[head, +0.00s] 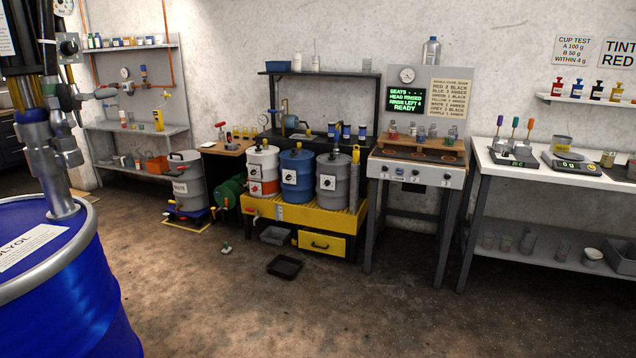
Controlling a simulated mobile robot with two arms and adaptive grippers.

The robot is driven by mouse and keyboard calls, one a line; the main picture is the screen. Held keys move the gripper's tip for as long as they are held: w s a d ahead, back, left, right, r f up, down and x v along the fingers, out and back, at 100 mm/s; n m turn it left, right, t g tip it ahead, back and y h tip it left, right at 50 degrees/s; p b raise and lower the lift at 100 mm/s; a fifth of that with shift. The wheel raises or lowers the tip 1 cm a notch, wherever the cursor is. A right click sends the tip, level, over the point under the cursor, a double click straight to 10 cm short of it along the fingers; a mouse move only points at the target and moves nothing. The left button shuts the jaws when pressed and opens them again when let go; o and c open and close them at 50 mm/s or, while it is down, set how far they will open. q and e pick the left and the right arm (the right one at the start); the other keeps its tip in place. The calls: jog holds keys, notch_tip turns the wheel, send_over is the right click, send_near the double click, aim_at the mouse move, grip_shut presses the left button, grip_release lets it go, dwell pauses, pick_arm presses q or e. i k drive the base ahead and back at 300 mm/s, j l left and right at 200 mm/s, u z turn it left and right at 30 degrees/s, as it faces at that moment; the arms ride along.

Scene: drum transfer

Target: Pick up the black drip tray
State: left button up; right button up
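The black drip tray (285,267) lies flat on the brown floor, a little left of the middle of the head view. It is a shallow, rectangular, open tray and looks empty. It sits in front of the yellow spill pallet (300,216), apart from it. Neither of my grippers shows in this view.
A large blue drum (70,290) with metal pipework stands close at the left. The floor in front is clear.

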aim_at(285, 266)
jog(key=i, duration=2.15)
